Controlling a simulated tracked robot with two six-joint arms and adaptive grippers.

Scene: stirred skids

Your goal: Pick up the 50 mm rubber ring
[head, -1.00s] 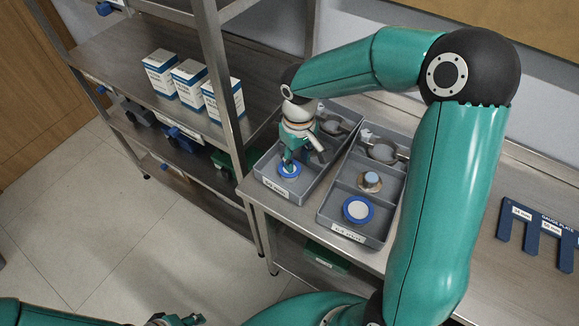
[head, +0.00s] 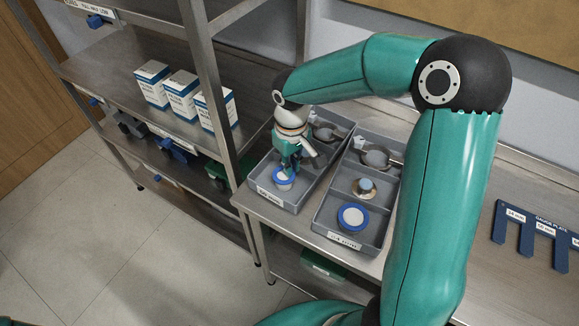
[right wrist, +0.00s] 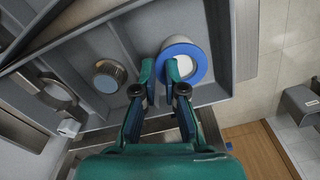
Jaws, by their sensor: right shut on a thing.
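A blue rubber ring (head: 275,178) with a pale centre is at the front of the left grey tray (head: 293,207). In the right wrist view, the blue ring (right wrist: 198,73) shows beyond the fingertips. My right gripper (head: 289,168) points down into this tray and is shut on the ring's rim; the wrist view shows the gripper (right wrist: 162,68) with one finger at the pale middle and one outside. I cannot tell whether the ring is clear of the tray floor. A second blue ring (head: 342,218) with a white centre lies in the right tray (head: 328,235). My left gripper is out of view.
The right tray also holds a metal knob-like part (head: 364,187) and a clamp (head: 375,157). A shelf post (head: 222,105) stands close left of the trays. White boxes (head: 183,96) sit on the shelf. A blue gauge plate (head: 535,240) lies at the right.

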